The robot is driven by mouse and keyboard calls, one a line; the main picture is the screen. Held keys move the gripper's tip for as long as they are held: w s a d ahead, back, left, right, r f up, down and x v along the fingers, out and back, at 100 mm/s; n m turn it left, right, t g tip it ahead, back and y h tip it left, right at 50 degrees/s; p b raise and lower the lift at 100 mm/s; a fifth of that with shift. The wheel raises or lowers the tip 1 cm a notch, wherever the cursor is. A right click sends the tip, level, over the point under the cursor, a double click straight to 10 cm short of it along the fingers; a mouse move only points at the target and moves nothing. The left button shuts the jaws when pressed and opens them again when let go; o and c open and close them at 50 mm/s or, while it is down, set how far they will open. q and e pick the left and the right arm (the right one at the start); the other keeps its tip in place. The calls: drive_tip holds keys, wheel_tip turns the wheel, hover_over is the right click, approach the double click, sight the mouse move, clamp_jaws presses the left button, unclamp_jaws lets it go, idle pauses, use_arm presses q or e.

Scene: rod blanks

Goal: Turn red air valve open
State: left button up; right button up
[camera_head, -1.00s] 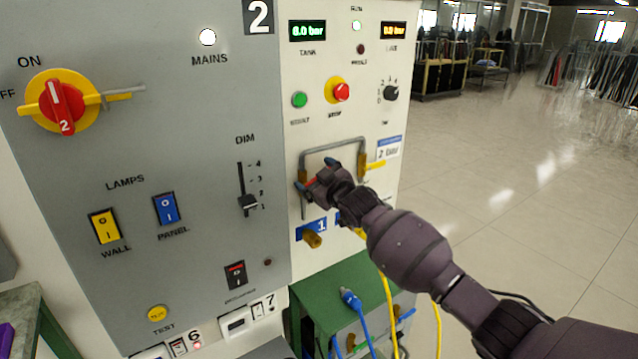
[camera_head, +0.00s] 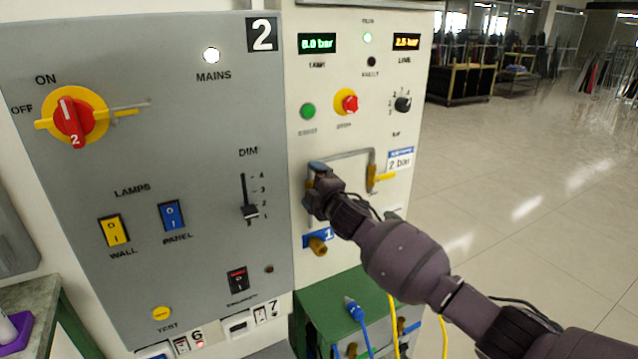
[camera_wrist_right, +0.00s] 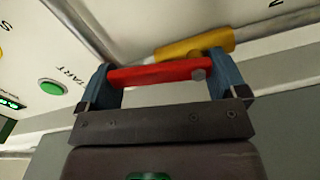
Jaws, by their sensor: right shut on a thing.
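The red air valve lever (camera_wrist_right: 155,73) lies between the two blue fingers of my right gripper (camera_head: 315,182) in the right wrist view. The gripper is shut on it, with a finger at each end. A bolt sits near the lever's right end, and the brass-yellow valve body (camera_wrist_right: 195,45) is just behind. In the head view my right gripper is at the left end of the grey pipe loop (camera_head: 345,154) on the white panel and hides the lever. My left gripper is not in view.
A yellow-handled valve (camera_head: 374,178) is right of my gripper, and a brass outlet (camera_head: 318,245) is below. Beside them stands a grey panel (camera_head: 200,120) with switches. A green box (camera_head: 335,300) with blue and yellow hoses is underneath. The floor at right is clear.

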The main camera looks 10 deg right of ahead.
drive_tip(key=shift+s+a+n, duration=0.1)
drive_tip(key=shift+a+n, duration=0.15)
drive_tip(key=shift+n, duration=0.85)
drive_tip(key=shift+f, duration=0.1)
drive_tip(key=o, duration=1)
drive_tip(key=shift+c, duration=0.2)
drive_tip(key=shift+s, duration=0.1)
drive_tip(key=v, duration=1)
drive_tip(key=shift+s+d, duration=0.15)
drive_tip(key=shift+s, duration=0.15)
